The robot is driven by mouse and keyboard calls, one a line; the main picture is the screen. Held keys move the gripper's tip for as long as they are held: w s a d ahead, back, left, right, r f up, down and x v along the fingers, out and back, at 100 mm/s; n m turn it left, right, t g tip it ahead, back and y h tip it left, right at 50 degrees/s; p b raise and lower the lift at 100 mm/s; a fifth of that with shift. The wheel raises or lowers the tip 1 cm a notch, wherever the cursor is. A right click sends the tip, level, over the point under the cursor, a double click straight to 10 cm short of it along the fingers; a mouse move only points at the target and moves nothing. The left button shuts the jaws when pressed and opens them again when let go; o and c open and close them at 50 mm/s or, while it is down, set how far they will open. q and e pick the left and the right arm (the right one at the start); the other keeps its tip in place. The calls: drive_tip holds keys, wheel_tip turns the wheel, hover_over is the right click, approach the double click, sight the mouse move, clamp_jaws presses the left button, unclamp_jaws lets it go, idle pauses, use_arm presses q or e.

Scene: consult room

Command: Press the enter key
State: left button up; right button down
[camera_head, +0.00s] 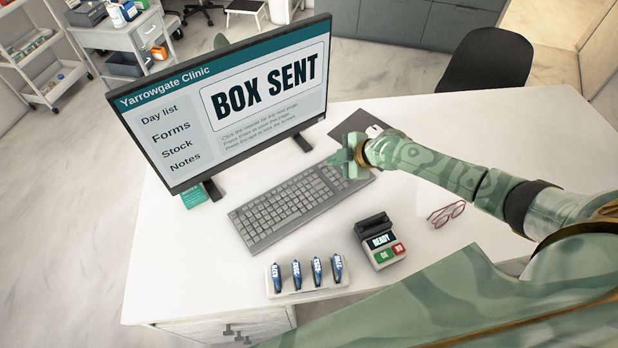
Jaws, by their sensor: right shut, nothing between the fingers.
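A grey keyboard (275,212) lies on the white desk below the monitor, tilted in the picture with its right end farther back. My right gripper (345,160) is shut and empty, over the right end of the keyboard. It covers some keys there, and I cannot tell whether it touches them. The enter key is too small to single out and may be partly hidden by the gripper. The monitor (170,125) shows "BOX SENT" and a menu with Day list, Forms, Stock and Notes. My left gripper is not in view.
A white mouse (374,131) on a dark pad (345,132) lies just behind my right gripper. In front stand a card terminal (379,240) reading "READY" and a tray with several blue stamps (297,275). Red glasses (446,214) lie at right. A black chair (488,62) stands behind the desk.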

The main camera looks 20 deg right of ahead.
sight(322, 185)
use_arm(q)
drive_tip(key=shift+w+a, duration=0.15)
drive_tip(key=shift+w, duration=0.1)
use_arm(e)
drive_tip(key=a, duration=0.1)
drive_tip(key=a+r, duration=0.1)
drive_tip(key=w+a, duration=0.1)
drive_tip(key=shift+r+n+y, duration=0.2)
drive_tip(key=shift+n+y, duration=0.1)
drive_tip(key=shift+y, duration=0.1)
